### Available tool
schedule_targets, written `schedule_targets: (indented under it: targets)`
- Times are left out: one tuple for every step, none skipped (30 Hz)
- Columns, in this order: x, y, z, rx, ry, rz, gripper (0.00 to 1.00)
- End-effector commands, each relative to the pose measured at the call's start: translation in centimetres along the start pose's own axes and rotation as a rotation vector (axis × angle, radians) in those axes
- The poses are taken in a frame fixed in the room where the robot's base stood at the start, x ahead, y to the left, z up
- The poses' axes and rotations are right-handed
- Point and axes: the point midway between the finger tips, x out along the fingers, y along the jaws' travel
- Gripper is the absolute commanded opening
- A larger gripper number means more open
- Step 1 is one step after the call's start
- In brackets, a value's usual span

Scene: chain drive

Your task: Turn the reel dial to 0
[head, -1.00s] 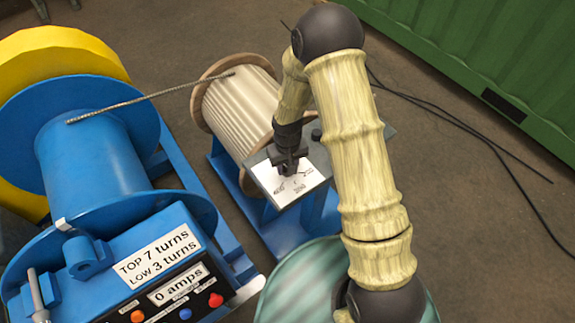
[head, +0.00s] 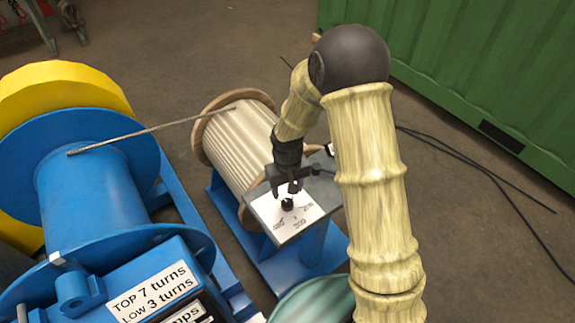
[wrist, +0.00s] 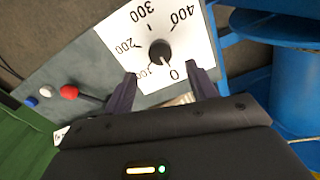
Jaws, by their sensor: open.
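The reel dial is a black knob (wrist: 160,52) on a white scale plate (wrist: 190,30) marked 0, 100, 200, 300 and 400. In the wrist view its pale pointer mark points at or close to 0. The knob also shows in the head view (head: 287,204), on the grey panel by the rope reel. My gripper (head: 284,185) is just above and behind the knob. In the wrist view my open gripper (wrist: 161,72) has its fingers spread on either side, apart from the knob, with nothing between them.
The grey panel (wrist: 75,62) also carries a red knob (wrist: 68,92) and small blue and white buttons. The rope reel (head: 237,145) stands beside it on a blue frame. A blue winch drum (head: 90,190) is at left and a green container (head: 470,80) behind at right.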

Motion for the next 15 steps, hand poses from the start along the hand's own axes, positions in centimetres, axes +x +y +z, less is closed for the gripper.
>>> schedule_targets:
  targets:
    - [-1.1, 0.1, -0.1, 0.0, 0.006, 0.0, 0.57]
    - [-1.6, 0.1, -0.1, 0.0, 0.005, 0.0, 0.57]
    - [-2.4, 0.0, -0.1, -0.001, 0.006, 0.0, 0.57]
    - [-3.0, 0.0, -0.1, -0.001, 0.006, 0.0, 0.57]
    - [-3.6, 0.0, -0.1, 0.0, 0.006, 0.0, 0.57]
    - [-4.4, 0.0, -0.1, 0.0, 0.006, 0.0, 0.57]
    - [-5.0, 0.0, -0.1, 0.0, 0.006, 0.0, 0.57]
    - [-5.6, 0.0, -0.1, 0.0, 0.006, 0.0, 0.57]
    - [-6.4, 0.1, -0.1, 0.0, 0.007, 0.001, 0.57]
    - [-7.0, 0.1, -0.1, -0.001, 0.007, 0.001, 0.57]
    - [-7.6, 0.1, -0.1, -0.001, 0.006, 0.001, 0.57]
    - [-8.2, 0.0, -0.1, 0.0, 0.005, 0.0, 0.57]
    - [-8.7, 0.0, -0.1, 0.0, 0.005, 0.0, 0.57]
    - [-9.1, 0.0, -0.1, 0.0, 0.005, 0.0, 0.57]
    - [-9.6, 0.0, -0.1, -0.001, 0.004, 0.0, 0.57]
